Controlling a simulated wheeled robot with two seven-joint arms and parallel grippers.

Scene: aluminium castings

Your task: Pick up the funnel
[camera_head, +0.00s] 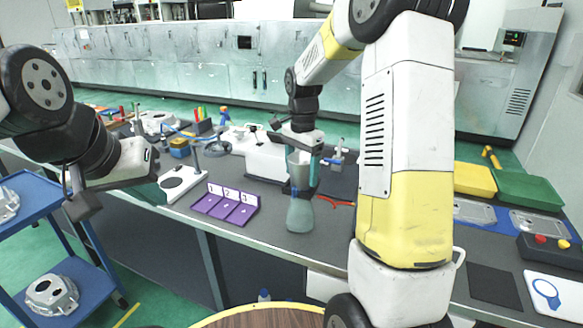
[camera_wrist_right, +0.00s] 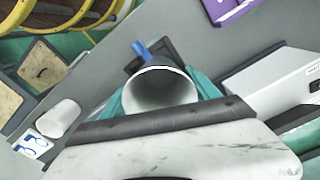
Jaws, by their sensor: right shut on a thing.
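The grey funnel (camera_head: 299,172) is held upright between the teal fingers of my right gripper (camera_head: 301,188), above the dark grey bench. In the right wrist view, the funnel's round open mouth (camera_wrist_right: 160,90) faces the camera, with a teal finger on each side. My left gripper (camera_head: 152,192) is at the left, near the bench's front edge, far from the funnel. Its fingers are mostly hidden, so its opening is unclear.
A purple numbered holder (camera_head: 226,205) stands left of the vessel. A white machine (camera_head: 265,160) is behind it, and red-handled pliers (camera_head: 335,202) lie to the right. Yellow (camera_head: 474,179) and green (camera_head: 526,189) bins stand at the far right. A blue cart (camera_head: 35,192) is at the left.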

